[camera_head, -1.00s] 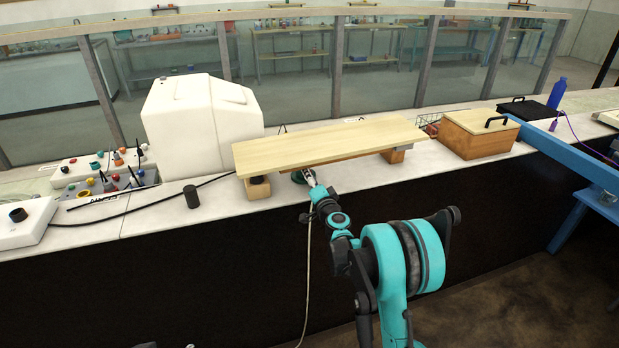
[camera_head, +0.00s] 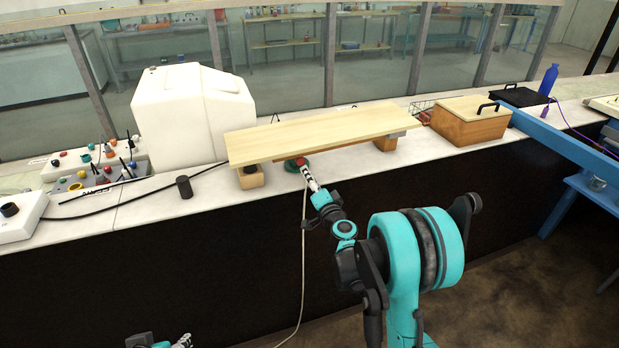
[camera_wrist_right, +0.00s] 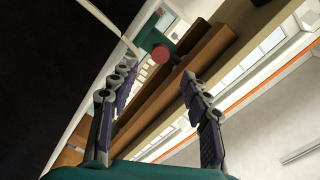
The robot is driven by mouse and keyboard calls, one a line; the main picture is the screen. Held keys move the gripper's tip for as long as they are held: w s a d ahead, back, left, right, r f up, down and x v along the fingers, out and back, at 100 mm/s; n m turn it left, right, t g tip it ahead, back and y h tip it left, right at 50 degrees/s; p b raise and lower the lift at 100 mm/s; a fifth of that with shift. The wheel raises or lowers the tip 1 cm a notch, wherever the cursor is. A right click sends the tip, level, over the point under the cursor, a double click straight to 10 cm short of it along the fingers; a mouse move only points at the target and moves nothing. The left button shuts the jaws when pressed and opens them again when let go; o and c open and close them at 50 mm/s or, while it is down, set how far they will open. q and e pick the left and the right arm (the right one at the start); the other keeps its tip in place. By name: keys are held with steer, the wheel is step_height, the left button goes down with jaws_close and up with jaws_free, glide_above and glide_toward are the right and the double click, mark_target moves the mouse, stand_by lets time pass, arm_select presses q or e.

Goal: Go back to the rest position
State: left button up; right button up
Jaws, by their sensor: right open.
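My right gripper (camera_head: 307,173) is at the front edge of the white bench, just below the front of a raised wooden board (camera_head: 318,134). In the right wrist view its two fingers (camera_wrist_right: 160,82) stand apart with nothing between them. A green device with a red round end (camera_wrist_right: 160,52) shows beyond the fingertips, apart from them; in the head view the green device (camera_head: 297,163) sits under the board's front edge. My left gripper (camera_head: 180,343) only just shows at the bottom edge of the head view, and its fingers are mostly cut off.
The board rests on wooden blocks (camera_head: 250,177). A white housing (camera_head: 185,115), a black cylinder (camera_head: 184,187) and a control panel (camera_head: 85,182) stand left. A wooden box (camera_head: 470,122) and a blue beam (camera_head: 565,148) are right. A pale cable (camera_head: 303,240) hangs down the dark bench front.

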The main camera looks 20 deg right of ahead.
steer(key=s+a+r+n+g+y, duration=0.5)
steer(key=s+a+n, duration=0.3)
steer(key=s+a, duration=0.45)
steer(key=s+d+f+n+g+h, duration=0.1)
steer(key=s+d+f+g+h, duration=0.1)
steer(key=s, duration=0.6)
steer(key=s+d+f+n+g+h, duration=0.1)
steer(key=s+d+f+g, duration=0.1)
steer(key=s, duration=0.7)
steer(key=s+d+f+n+g+h, duration=0.2)
steer(key=s+f, duration=0.2)
steer(key=s, duration=0.5)
steer(key=shift+f+h, duration=0.15)
steer(key=shift+h, duration=0.15)
